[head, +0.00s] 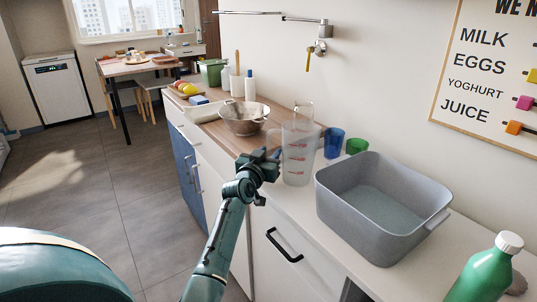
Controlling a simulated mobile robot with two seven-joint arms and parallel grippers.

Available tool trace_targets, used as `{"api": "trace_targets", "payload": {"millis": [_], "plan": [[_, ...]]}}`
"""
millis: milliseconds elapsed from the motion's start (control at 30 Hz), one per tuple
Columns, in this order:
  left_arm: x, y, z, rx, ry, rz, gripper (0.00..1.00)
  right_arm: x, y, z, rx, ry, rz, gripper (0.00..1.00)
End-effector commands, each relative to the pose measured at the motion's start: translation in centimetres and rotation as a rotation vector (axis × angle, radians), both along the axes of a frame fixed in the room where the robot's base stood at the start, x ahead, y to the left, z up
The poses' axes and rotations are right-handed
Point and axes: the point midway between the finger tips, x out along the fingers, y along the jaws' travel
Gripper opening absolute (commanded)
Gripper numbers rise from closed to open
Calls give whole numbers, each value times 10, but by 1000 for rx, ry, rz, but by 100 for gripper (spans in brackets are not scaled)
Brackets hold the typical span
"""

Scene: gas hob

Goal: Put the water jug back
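The water jug (297,162) is a clear, tall vessel with red markings. It stands upright on the white counter, left of the grey basin. My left gripper (273,155) is at the jug's left side, very close to it. From this angle I cannot tell whether the fingers touch the jug or how far apart they are. My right gripper is not in view.
A grey basin (348,202) stands right of the jug, with a green bottle (483,270) at the front right. A blue cup (334,143) and a green cup (357,147) stand behind. A metal colander (243,119) is farther left. A wall tap (320,32) hangs above.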

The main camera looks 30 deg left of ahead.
Motion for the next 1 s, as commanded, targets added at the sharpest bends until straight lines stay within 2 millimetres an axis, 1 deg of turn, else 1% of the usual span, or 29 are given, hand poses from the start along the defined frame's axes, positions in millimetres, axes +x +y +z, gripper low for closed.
{"api": "trace_targets", "payload": {"millis": [133, 200, 267, 367, 700, 833, 1000], "plan": [[0, 0, 1, -1, 0, 0, 33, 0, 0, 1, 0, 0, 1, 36], [0, 0, 5, -2, -1, 0, 33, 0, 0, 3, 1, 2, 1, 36], [-4, -1, 3, -1, 1, 0, 33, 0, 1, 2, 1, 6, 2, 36], [-17, -4, 2, 0, 2, 0, 33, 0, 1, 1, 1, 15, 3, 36], [-87, -18, 3, 1, 2, 0, 33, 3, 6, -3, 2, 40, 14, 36], [-105, -21, 2, 0, 2, 0, 33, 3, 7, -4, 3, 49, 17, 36], [-117, -24, 3, -1, 0, 0, 33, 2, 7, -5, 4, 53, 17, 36]]}}
